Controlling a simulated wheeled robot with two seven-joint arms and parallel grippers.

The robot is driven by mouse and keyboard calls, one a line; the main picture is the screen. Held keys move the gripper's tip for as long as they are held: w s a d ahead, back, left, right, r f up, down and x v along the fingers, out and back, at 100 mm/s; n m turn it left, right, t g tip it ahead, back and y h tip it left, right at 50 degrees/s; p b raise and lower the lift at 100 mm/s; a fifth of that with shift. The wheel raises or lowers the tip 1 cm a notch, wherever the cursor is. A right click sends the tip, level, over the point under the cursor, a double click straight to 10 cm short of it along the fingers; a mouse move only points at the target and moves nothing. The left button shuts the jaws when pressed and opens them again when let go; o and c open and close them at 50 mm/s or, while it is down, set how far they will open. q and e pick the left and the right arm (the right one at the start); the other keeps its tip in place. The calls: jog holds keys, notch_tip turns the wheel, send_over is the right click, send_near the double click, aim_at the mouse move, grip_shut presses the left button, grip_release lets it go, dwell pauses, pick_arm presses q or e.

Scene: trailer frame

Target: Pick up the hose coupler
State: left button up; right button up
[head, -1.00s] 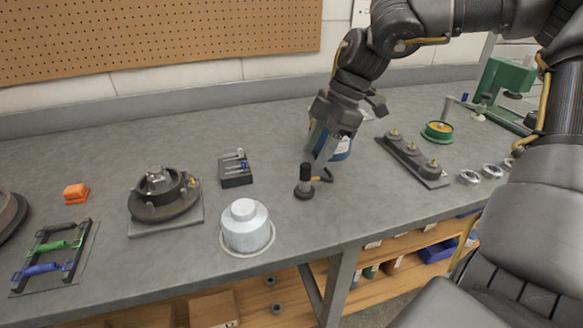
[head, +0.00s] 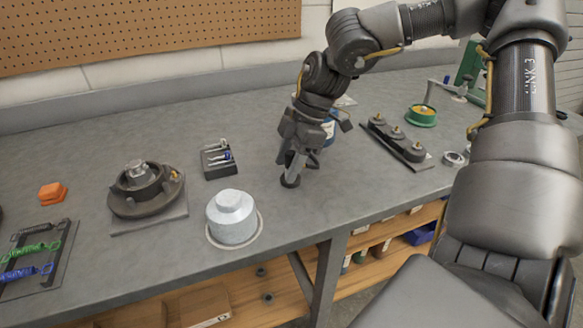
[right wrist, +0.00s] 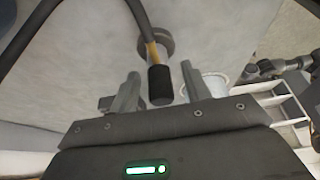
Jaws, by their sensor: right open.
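My left gripper is not in view.
A silver stepped cylinder (head: 232,219) stands to the left, near the front edge. A small black holder (head: 219,160) is behind it. A blue container (head: 329,132) stands just behind my gripper. A dark rail with knobs (head: 398,140) lies to the right.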

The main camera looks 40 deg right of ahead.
aim_at(288, 153)
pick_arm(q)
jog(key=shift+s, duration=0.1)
pick_arm(e)
jog(key=shift+a, duration=0.1)
grip_shut()
dwell(0.3)
